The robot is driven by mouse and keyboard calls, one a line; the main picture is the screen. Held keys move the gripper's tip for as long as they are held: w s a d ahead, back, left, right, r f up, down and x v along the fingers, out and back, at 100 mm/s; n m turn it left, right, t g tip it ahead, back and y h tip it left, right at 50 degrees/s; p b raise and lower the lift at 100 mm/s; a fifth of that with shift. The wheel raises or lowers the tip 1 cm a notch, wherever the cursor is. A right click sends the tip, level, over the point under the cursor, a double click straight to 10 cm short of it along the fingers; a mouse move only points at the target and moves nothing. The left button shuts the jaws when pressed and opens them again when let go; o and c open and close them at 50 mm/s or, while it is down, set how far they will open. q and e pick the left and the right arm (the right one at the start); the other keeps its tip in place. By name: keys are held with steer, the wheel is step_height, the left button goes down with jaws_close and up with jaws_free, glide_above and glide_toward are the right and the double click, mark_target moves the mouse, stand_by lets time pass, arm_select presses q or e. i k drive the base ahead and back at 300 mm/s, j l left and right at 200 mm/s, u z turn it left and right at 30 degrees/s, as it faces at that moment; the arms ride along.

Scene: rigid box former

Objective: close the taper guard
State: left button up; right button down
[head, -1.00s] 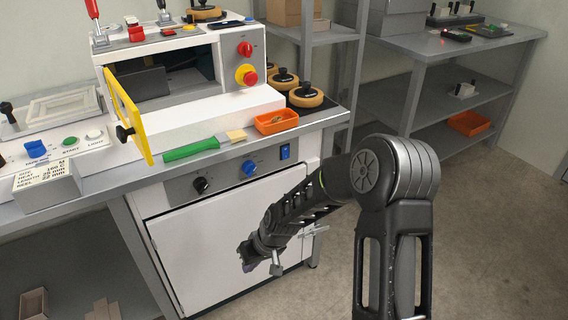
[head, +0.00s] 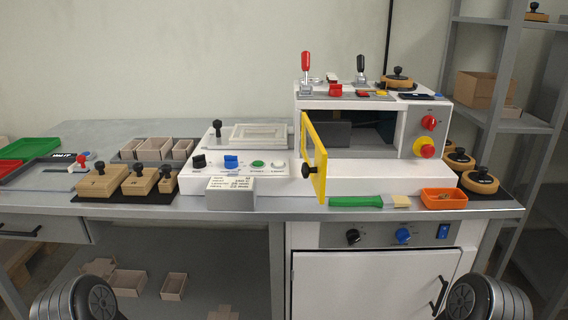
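The yellow guard (head: 314,158) stands swung open on the white machine (head: 370,172) right of centre. It meets the machine at the left side of the dark opening (head: 372,132) and points out towards me. A black knob (head: 308,170) sits on the guard near its free edge. The opening shows uncovered, with a dark grey block inside it. Neither of my grippers is in view; only rounded parts of my arms show at the bottom left and bottom right corners.
A green-handled brush (head: 356,201) and an orange tray (head: 443,198) lie at the bench's front edge, right of the guard. A grey-white label block (head: 231,193) stands left of it. Wooden blocks (head: 102,183) stand further left. Red (head: 306,66) and black levers rise on the machine's top.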

mark_target(318, 173)
steer(key=j, duration=0.7)
steer(key=i+j, duration=0.15)
steer(key=j, duration=1.2)
steer(key=i, duration=0.05)
